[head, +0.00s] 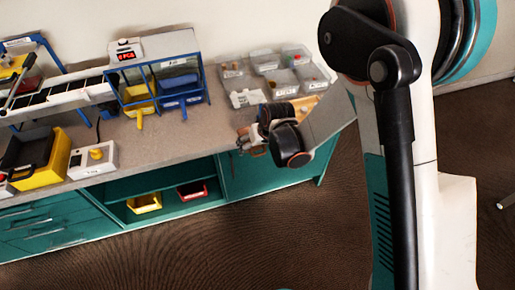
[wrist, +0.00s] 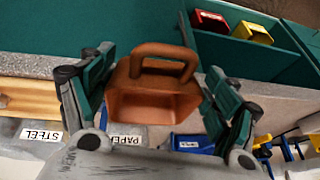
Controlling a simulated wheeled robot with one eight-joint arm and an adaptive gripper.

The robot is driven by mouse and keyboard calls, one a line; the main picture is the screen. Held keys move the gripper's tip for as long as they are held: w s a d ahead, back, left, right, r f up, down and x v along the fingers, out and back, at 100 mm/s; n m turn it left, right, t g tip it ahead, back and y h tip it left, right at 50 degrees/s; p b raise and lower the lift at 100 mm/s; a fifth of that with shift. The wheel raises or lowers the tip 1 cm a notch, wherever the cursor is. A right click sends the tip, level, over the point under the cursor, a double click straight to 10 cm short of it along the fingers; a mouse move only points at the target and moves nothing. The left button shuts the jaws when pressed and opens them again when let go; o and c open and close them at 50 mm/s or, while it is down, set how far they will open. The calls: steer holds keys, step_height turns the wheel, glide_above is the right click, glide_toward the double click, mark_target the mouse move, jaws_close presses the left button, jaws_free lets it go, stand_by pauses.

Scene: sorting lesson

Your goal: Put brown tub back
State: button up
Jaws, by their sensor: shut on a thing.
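The brown tub (wrist: 152,104) shows in the middle of the wrist view, with its handle toward the top and its open side facing the camera. My gripper (wrist: 160,72) has one green-padded finger on each side of it and is shut on it. In the head view my gripper (head: 254,140) is at the counter's front edge, right of the open shelf, and mostly hides the tub; only a small brownish part shows. The open shelf (head: 166,204) under the counter holds a yellow tub (head: 145,203) and a red tub (head: 193,195).
Grey sorting bins (head: 248,98) with labels stand on the counter behind my gripper. A blue-framed stand (head: 160,85) with yellow and blue trays is left of it. A black-and-yellow bin (head: 38,160) and a white button box (head: 93,160) are further left. The floor in front is clear.

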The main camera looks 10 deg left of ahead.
steer(key=shift+w+a+p, duration=0.2)
steer(key=shift+w+a, duration=0.4)
steer(key=shift+w, duration=0.3)
steer(key=shift+w+a+p, duration=0.2)
steer(key=shift+w+a, duration=0.35)
steer(key=shift+w, duration=0.35)
steer(key=shift+w+a+f+b, duration=0.1)
steer(key=shift+w+a, duration=0.6)
steer(key=shift+w, duration=0.4)
steer(key=shift+w+a+b, duration=0.1)
steer(key=shift+w+a, duration=0.55)
steer(key=shift+w, duration=0.5)
steer(key=shift+w+a+f+b, duration=0.1)
steer(key=shift+w+a, duration=0.6)
steer(key=shift+w, duration=0.4)
steer(key=shift+f+b, duration=0.3)
steer(key=shift+b, duration=0.1)
steer(key=o, duration=1)
steer(key=shift+o, duration=0.2)
steer(key=shift+r, duration=0.1)
